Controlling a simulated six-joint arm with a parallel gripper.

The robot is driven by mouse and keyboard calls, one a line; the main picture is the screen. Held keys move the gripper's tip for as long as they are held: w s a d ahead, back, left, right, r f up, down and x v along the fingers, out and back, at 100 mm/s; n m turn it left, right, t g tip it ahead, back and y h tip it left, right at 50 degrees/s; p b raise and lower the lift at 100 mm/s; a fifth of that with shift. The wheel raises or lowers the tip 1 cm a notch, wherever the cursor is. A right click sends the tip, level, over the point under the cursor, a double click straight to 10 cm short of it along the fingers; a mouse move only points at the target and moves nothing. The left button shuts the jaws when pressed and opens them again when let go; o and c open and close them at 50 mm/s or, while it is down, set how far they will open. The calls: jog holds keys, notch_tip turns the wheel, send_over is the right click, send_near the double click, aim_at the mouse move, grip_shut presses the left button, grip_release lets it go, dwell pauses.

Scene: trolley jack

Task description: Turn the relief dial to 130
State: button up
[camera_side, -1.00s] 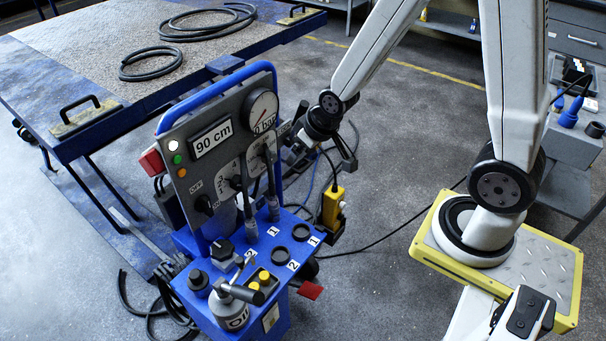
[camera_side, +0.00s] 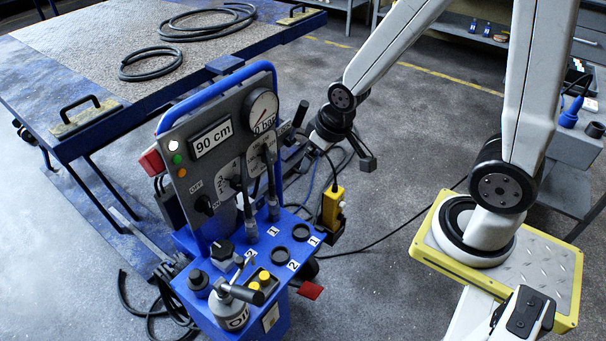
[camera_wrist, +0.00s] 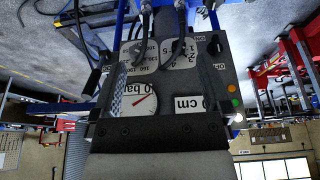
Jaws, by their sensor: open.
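The relief dial's white scale plate (camera_side: 257,152) is on the right half of the grey control panel, below the pressure gauge (camera_side: 263,109). The plate (camera_wrist: 143,55) also shows upside down in the wrist view, with small numbers including 160. Upright levers partly cover the dial, and I cannot read its setting. My gripper (camera_side: 332,155) is to the right of and behind the panel, apart from it. In the wrist view my gripper (camera_wrist: 160,75) has its two dark fingers spread, with the panel visible between them and nothing held.
A similar 1–4 plate (camera_side: 229,178) and an OFF/ON knob (camera_side: 204,204) sit left of the dial. The display (camera_side: 211,138) reads 90 cm. A blue handle bar (camera_side: 215,98) arches over the panel. A yellow pendant (camera_side: 332,205) hangs at its right.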

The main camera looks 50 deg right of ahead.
jog(key=w+d+f+t, duration=0.2)
jog(key=w, duration=0.3)
jog(key=w+d+f+t, duration=0.2)
jog(key=w+f, duration=0.1)
jog(key=w, duration=0.2)
jog(key=t, duration=0.6)
send_over(272, 159)
jog(key=s+a, duration=0.1)
jog(key=s, duration=0.3)
notch_tip(272, 159, down, 9)
jog(key=s+d+f+m+t, duration=0.1)
jog(key=s+f+t, duration=0.2)
jog(key=f+t, duration=0.1)
jog(key=shift+s+f, duration=0.2)
jog(key=shift+f, duration=0.55)
jog(key=shift+w+d, duration=0.1)
jog(key=shift+w, duration=3.8)
jog(key=c, duration=1.3)
